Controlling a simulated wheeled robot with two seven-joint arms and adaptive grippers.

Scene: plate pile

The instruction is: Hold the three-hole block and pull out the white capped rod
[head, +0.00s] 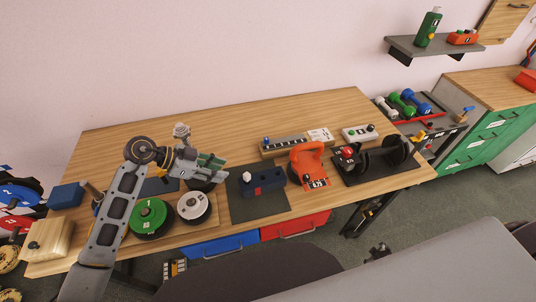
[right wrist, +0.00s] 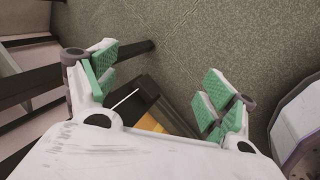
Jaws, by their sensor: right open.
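The dark blue three-hole block (head: 268,181) lies on a dark mat (head: 243,210) in the middle of the table. The white capped rod (head: 247,177) shows as a pale cap at the block's left end; its shaft is hidden. My left gripper (head: 222,167), with green finger pads, is above the table just left of the block, apart from it. Its finger gap is not clear at this angle. My right gripper (right wrist: 160,85) shows only in the right wrist view. It is open and empty over the grey floor, with no block in sight.
Green (head: 150,214) and white (head: 193,206) discs sit on a board left of the mat.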

